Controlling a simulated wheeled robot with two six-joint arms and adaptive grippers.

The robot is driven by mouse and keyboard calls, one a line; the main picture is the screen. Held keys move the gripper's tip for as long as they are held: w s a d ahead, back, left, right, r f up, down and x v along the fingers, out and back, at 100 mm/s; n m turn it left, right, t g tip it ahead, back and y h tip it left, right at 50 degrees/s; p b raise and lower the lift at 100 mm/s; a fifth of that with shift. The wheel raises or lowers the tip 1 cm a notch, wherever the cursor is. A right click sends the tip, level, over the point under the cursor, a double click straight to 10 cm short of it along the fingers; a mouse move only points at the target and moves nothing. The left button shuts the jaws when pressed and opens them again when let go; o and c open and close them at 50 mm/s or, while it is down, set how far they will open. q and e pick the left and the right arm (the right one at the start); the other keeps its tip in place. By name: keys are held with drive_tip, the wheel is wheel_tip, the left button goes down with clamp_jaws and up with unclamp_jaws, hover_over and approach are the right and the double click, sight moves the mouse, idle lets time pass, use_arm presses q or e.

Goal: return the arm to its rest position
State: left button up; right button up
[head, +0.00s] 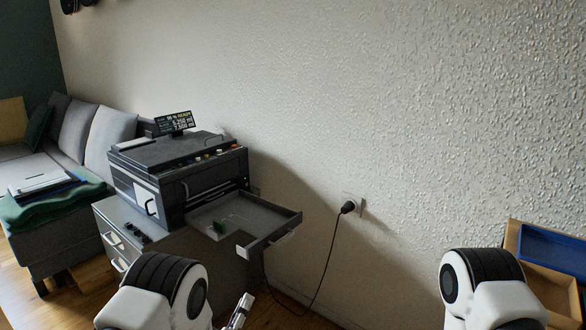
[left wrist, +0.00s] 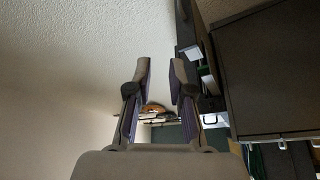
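My left arm comes in at the bottom of the head view, with part of the left gripper (head: 240,311) showing low, in front of the cabinet and below the pulled-out tray. In the left wrist view the left gripper (left wrist: 161,78) has its two fingers apart with nothing between them. My right arm shows at the bottom right of the head view, bent; its gripper is out of the picture.
A dark printer-like machine (head: 180,168) stands on a grey cabinet (head: 160,250); its tray (head: 270,232) juts out, holding a small green piece. A black plug (head: 348,207) with a hanging cable is in the wall. A cardboard box (head: 550,285) and blue bin (head: 555,246) are at right.

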use_arm(q)
drive_tip(key=s+a+r+n+g+y+p, duration=0.1)
drive_tip(key=s+a+r+g+y+p, duration=0.1)
drive_tip(key=a+r+p, duration=0.45)
drive_tip(key=s+a+r+g+y+p, duration=0.15)
drive_tip(key=r+p, duration=0.25)
drive_tip(key=p, duration=0.6)
drive_tip(key=s+a+f+m+g+y+p, duration=0.1)
drive_tip(key=s+m+g+p, duration=0.3)
drive_tip(key=s, duration=1.3)
drive_tip(key=s+a+f+m+g+y+p, duration=0.1)
drive_tip(key=s+a+m+g+p, duration=0.3)
drive_tip(key=s+g, duration=0.8)
drive_tip(key=s+m+p, duration=0.1)
drive_tip(key=s, duration=0.5)
drive_tip(key=shift+a+f+p, duration=0.2)
drive_tip(key=shift+f+p, duration=0.1)
drive_tip(key=shift+f, duration=0.1)
